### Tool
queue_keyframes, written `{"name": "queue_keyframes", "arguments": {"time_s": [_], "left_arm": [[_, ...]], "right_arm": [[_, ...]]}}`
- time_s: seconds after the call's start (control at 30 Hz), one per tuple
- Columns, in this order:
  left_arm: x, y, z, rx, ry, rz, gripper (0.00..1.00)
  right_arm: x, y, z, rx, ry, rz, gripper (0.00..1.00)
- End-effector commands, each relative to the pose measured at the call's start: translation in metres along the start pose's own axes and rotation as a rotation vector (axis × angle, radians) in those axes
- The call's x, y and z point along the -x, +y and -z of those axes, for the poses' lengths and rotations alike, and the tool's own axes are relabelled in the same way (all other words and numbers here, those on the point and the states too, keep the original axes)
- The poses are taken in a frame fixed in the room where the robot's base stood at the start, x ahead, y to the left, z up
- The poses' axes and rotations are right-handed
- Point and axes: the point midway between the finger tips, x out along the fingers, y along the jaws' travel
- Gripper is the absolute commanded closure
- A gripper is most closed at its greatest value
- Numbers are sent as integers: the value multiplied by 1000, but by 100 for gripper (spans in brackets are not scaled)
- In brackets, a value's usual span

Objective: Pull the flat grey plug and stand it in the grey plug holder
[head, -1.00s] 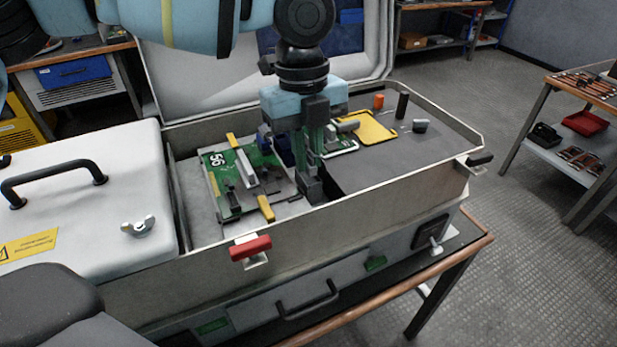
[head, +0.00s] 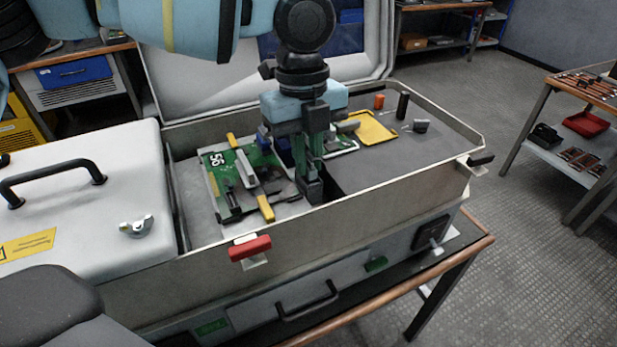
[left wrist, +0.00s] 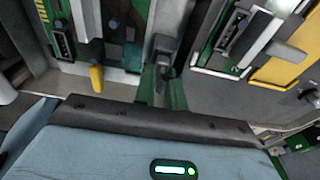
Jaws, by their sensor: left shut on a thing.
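My left gripper (head: 311,186) points down inside the open grey case, between the left green board and the right board. It is shut on a small dark grey piece, apparently the flat grey plug (left wrist: 163,50), seen between the green finger ends in the left wrist view. The fingers hide most of the plug, and I cannot tell if it is clear of its seat. My right gripper is not in view.
The left green board (head: 248,166), marked 56, carries yellow tabs and a grey bar. The case wall (head: 350,210) rises in front; the deck's front part is bare.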

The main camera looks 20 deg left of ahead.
Motion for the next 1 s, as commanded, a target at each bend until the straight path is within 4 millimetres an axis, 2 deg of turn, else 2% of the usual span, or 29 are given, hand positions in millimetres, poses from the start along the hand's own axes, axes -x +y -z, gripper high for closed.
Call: {"name": "queue_keyframes", "arguments": {"time_s": [0.67,0.7,0.83,0.87,1.0], "left_arm": [[-10,0,-1,0,1,-2,100],[-10,0,-1,0,1,-2,83],[-11,1,-1,1,2,-6,66],[-12,1,-1,1,2,-7,62],[-13,2,-1,1,3,-11,62]], "right_arm": [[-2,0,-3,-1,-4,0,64],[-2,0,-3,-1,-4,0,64],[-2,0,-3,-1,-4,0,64],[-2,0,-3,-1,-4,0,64],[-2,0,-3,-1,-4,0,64]]}}
